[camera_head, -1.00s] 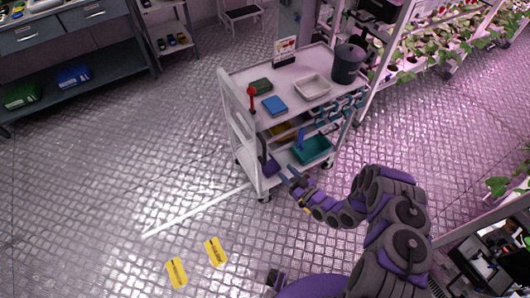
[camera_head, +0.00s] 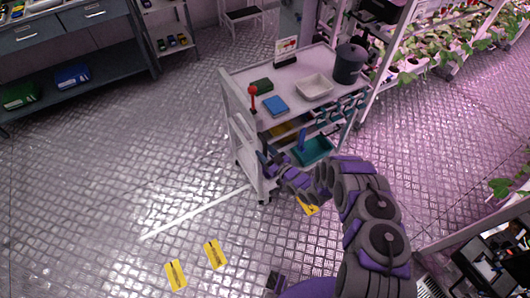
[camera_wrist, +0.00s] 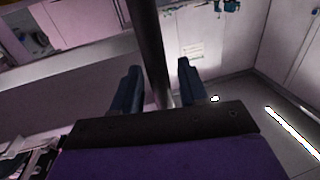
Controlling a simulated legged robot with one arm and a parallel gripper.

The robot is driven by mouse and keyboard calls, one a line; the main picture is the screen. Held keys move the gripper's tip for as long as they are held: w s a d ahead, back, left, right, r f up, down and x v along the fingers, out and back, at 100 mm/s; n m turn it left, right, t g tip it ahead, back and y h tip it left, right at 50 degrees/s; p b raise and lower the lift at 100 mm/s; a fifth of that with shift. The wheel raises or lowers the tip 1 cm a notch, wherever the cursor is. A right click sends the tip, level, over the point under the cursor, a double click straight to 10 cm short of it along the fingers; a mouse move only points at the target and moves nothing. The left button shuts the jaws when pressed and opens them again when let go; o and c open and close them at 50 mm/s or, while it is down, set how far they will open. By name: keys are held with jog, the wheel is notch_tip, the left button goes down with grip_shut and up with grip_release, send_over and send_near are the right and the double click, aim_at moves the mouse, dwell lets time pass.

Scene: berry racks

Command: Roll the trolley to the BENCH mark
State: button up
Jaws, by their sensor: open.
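The white trolley (camera_head: 243,122) stands upright on the metal floor at the centre of the head view, below the plant racks. My gripper (camera_head: 264,161) is at the trolley's near left end, by its end frame. In the wrist view my gripper (camera_wrist: 160,68) is open, with a dark upright bar (camera_wrist: 150,45) between its two blue fingers. I cannot tell whether either finger touches the bar. Yellow floor marks (camera_head: 214,254) (camera_head: 175,275) lie at the bottom, and another (camera_head: 307,206) shows beside my arm. Their lettering is too small to read, so I cannot tell which is BENCH.
The trolley carries a blue box (camera_head: 275,106), a white tray (camera_head: 314,87), a dark pot (camera_head: 349,64) and a teal bin (camera_head: 313,151). A grey workbench (camera_head: 60,35) stands top left. Plant racks (camera_head: 415,65) stand right. The floor left of the trolley is clear.

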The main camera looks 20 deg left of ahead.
grip_shut()
dwell(0.3)
dwell(0.3)
